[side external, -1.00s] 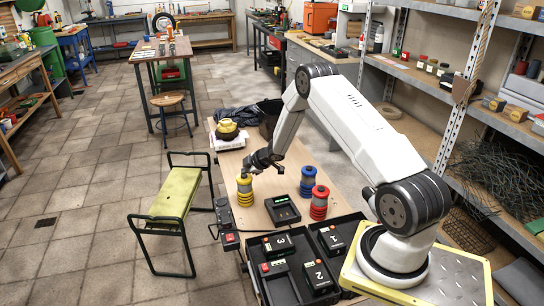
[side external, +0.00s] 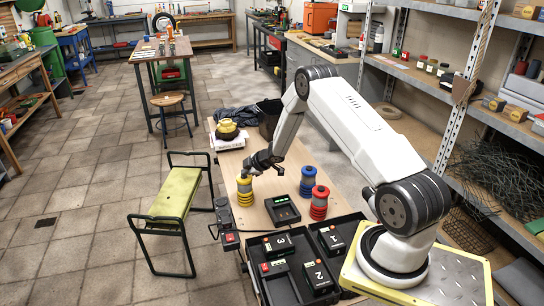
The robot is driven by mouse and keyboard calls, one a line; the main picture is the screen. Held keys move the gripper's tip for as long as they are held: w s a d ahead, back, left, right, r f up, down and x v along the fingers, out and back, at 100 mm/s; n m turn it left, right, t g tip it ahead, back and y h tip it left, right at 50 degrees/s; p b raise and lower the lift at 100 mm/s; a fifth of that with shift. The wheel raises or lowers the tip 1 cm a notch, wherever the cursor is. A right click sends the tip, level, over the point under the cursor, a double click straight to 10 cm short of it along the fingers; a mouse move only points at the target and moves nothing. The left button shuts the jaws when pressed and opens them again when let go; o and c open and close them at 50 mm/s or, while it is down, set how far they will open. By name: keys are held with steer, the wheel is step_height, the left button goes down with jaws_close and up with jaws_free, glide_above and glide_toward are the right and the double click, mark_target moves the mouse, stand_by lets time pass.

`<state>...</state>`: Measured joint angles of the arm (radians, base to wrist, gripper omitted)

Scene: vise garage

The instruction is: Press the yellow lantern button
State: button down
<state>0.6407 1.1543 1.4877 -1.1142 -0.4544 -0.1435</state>
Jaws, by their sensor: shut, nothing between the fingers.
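The yellow lantern (side external: 244,193), a ribbed yellow and grey cylinder, stands upright at the left edge of the wooden workbench (side external: 262,222). My gripper (side external: 246,173) is shut and empty, with its fingertips right at the lantern's top. I cannot tell whether the tips touch the button, which is hidden behind them. A blue lantern (side external: 308,180) and a red lantern (side external: 319,204) of the same shape stand to the right on the bench.
A dark device with a green display (side external: 282,209) lies between the lanterns. Black trays (side external: 297,283) with numbered boxes fill the near end. A yellow object (side external: 227,129) sits on a white scale (side external: 231,143) at the far end. A green-topped bench (side external: 174,193) stands left.

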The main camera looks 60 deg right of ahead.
mark_target(246, 176)
steer(key=shift+r, duration=0.85)
steer(key=shift+r, duration=0.1)
steer(key=shift+r, duration=2.4)
